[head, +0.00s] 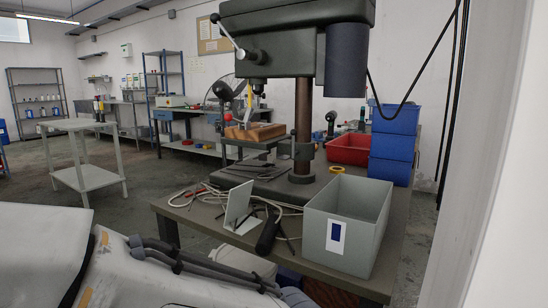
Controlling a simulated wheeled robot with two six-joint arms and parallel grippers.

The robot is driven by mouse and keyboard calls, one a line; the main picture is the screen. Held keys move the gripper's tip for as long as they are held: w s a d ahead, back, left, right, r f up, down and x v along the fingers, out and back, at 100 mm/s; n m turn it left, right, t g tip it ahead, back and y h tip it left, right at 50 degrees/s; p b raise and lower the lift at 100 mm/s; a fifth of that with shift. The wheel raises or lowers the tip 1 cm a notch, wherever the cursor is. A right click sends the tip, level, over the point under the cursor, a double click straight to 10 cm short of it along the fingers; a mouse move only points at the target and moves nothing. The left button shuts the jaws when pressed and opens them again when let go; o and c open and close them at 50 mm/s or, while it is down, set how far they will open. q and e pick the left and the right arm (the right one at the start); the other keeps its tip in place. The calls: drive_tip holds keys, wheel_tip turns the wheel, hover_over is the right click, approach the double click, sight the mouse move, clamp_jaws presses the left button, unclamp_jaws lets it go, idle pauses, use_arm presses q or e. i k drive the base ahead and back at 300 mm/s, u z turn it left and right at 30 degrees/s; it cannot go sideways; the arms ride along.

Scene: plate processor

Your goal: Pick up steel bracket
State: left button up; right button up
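The steel bracket (238,206) is a pale grey L-shaped piece on the near part of the workbench (190,217). One flat side stands upright and the other lies on the bench top. Dark thin tools and a black handle (268,232) lie beside and partly in front of it. Neither of my grippers shows in the head view. White parts of my own body fill the lower left.
A grey bin (384,223) with a blue-marked label stands right of the bracket. A drill press (302,130) rises behind, with a wood block (255,132) on its table. Cables lie around the press base. Blue bins (391,145) and a red bin (348,149) are at the back right.

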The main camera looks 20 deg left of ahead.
sight(263, 156)
drive_tip(key=i, duration=0.5)
drive_tip(key=u, duration=1.95)
drive_tip(key=i, duration=1.05)
drive_tip(key=u, duration=0.35)
drive_tip(key=i, duration=3.2)
drive_tip(key=z, duration=0.75)
drive_tip(key=i, duration=0.7)
drive_tip(key=z, duration=1.65)
